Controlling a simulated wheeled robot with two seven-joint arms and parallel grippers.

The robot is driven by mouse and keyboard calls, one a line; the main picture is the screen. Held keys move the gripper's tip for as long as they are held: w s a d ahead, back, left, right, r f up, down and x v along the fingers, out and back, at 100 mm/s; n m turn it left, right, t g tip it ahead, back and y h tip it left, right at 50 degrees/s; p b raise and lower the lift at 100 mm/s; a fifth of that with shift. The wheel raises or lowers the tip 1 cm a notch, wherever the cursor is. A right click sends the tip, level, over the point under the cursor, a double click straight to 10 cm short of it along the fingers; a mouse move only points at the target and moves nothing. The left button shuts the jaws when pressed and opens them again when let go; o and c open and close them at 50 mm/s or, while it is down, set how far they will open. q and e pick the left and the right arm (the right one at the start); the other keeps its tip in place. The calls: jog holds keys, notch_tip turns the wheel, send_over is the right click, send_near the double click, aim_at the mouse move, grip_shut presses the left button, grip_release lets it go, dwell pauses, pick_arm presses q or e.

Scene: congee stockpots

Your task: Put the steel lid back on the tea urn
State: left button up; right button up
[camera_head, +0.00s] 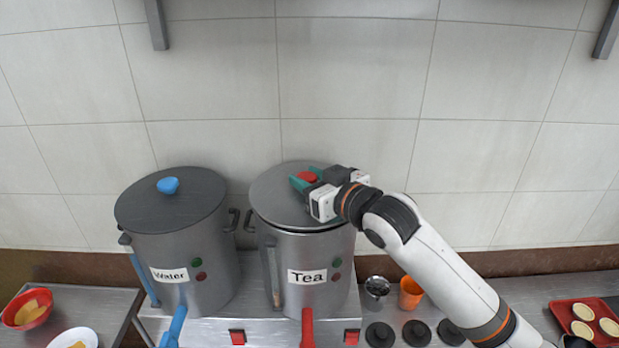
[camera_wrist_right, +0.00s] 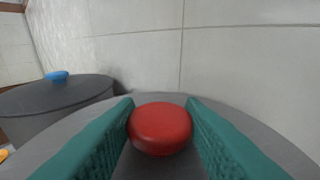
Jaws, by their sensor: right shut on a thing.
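The tea urn (camera_head: 285,285) is a grey steel pot labelled "Tea" with a red tap, at the middle of the head view. The steel lid (camera_head: 272,197) is over its mouth, with a thin dark gap showing along the front right rim. My right gripper (camera_head: 306,178) is shut on the lid's red knob. In the right wrist view the red knob (camera_wrist_right: 160,128) sits between the two green fingers, with the grey lid (camera_wrist_right: 255,130) spreading out beneath. Whether the lid is fully seated I cannot tell. My left gripper is not in view.
The water urn (camera_head: 180,265), closed with a blue-knobbed lid (camera_head: 170,200), stands close on the left. An orange cup (camera_head: 410,292) and a small steel cup (camera_head: 376,288) are right of the tea urn. The tiled wall (camera_head: 350,80) is close behind. A red tray (camera_head: 568,308) lies far right.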

jog(key=shift+f, duration=0.35)
dwell(0.3)
jog(key=o, duration=1.7)
jog(key=shift+f, duration=0.1)
jog(key=shift+c, duration=0.2)
jog(key=shift+r+p, duration=1.2)
jog(key=shift+r, duration=1.85)
